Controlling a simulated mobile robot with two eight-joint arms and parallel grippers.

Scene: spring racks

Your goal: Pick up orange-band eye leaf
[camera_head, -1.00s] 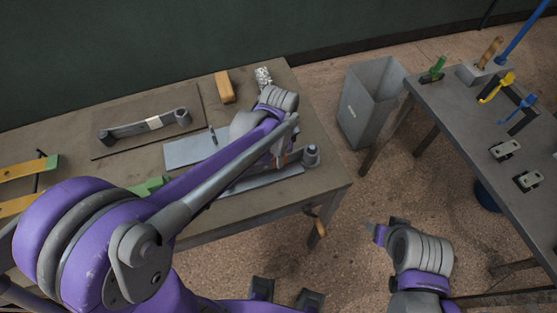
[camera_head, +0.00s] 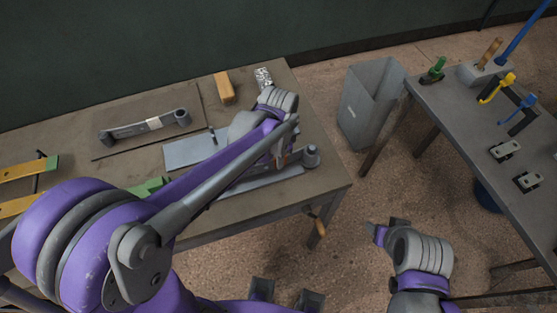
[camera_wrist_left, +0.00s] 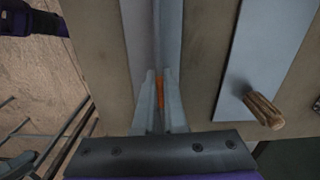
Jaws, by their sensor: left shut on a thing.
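The orange-band eye leaf is a grey bar with a round eye (camera_head: 311,157) at its right end, near the front right of the workbench. My left gripper (camera_wrist_left: 160,78) is shut on the leaf. In the left wrist view the bar (camera_wrist_left: 168,25) runs away between the fingers, and the orange band (camera_wrist_left: 160,90) shows between them. In the head view my left arm covers much of the leaf; I cannot tell whether it is clear of the surface below. My right gripper (camera_head: 374,231) is over the floor, away from the benches; its jaw opening is unclear.
A white-band leaf (camera_head: 137,129) lies on a board at the back left. A grey plate (camera_head: 185,152) lies behind my left arm. A wooden block (camera_head: 224,88) stands at the back. A grey bin (camera_head: 370,100) stands between this bench and the right-hand tool table (camera_head: 465,125).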

